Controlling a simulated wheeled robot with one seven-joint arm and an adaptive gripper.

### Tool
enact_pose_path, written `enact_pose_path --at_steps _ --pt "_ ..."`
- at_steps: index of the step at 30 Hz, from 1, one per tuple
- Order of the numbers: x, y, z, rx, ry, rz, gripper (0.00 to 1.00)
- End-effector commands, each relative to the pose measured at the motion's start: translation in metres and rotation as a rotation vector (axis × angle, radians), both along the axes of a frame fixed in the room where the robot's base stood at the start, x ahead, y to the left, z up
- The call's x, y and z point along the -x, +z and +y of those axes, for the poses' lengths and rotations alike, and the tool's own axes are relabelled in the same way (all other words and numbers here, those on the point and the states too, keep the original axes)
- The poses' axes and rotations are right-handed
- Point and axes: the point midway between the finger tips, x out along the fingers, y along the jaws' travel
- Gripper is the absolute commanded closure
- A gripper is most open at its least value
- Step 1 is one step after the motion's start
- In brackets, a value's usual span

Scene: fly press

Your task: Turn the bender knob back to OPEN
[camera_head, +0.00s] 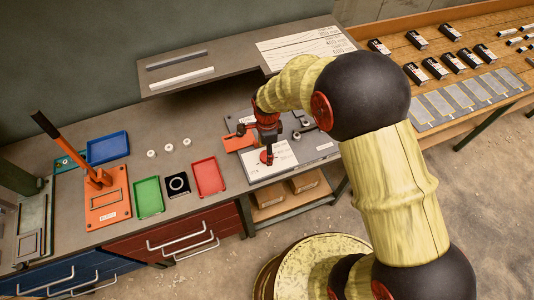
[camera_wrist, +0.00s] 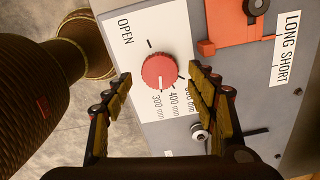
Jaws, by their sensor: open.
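The red round knob (camera_wrist: 158,68) sits on a white dial plate (camera_wrist: 122,60) marked OPEN, 300 mm, 400 mm and a partly hidden third length. A pale mark on the knob's lower edge seems to point toward 300 mm, away from OPEN. My gripper (camera_wrist: 160,79) is open, one finger on each side of the knob, with gaps seen between fingers and knob. The right finger covers part of the length labels. In the head view the knob (camera_head: 266,157) shows red just below my gripper (camera_head: 267,142), on the white plate (camera_head: 283,158).
An orange part (camera_wrist: 235,22) and a LONG/SHORT label (camera_wrist: 284,50) lie to the right of the dial. Red (camera_head: 208,176), green (camera_head: 149,197) and blue (camera_head: 108,147) trays and an orange lever press (camera_head: 107,205) stand left. A raised shelf (camera_head: 220,62) is behind.

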Motion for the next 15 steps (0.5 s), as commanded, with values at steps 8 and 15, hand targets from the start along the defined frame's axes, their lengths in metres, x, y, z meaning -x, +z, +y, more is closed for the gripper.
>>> enact_pose_path --at_steps 8,15 --pt "-0.001 -0.021 0.000 -0.001 0.001 -0.002 0.43" --pt "-0.001 -0.022 0.000 0.000 0.001 -0.002 0.43"
